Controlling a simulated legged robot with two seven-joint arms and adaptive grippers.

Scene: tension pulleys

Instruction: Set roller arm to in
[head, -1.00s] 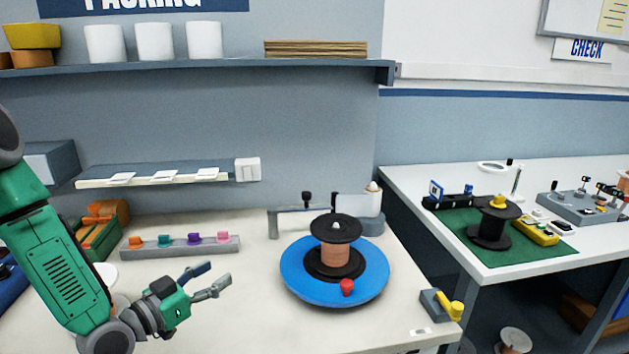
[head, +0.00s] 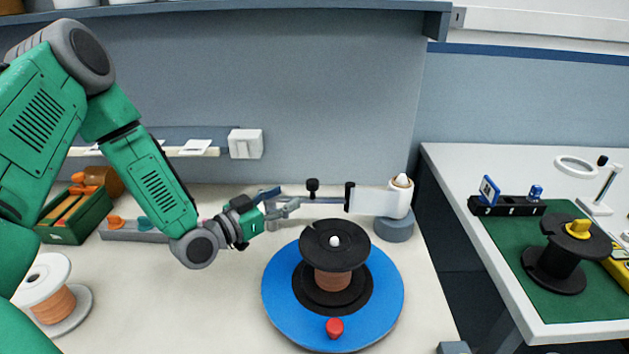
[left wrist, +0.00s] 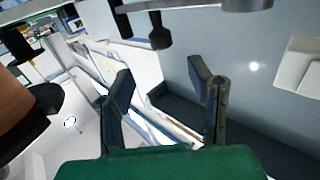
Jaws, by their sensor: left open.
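The roller arm looks like the thin grey bar (head: 328,200) behind the blue turntable, with an upright black knob (head: 312,187) on it and a black roller (head: 349,196) at its right. My left gripper (head: 279,203) is open and empty, left of the knob, its fingertips close to the bar's left end; I cannot tell if they touch. In the left wrist view, the two fingers (left wrist: 163,88) stand apart. The black knob (left wrist: 158,30) shows beyond and between them, below the grey bar (left wrist: 200,6). My right gripper is not in view.
A blue turntable (head: 385,290) with a copper spool (head: 333,282) and red knob (head: 335,328) stands in front of the bar. A white post (head: 401,197) on a grey base is at right. A rail of coloured pegs (head: 135,234) lies left. The bench's front left is partly clear.

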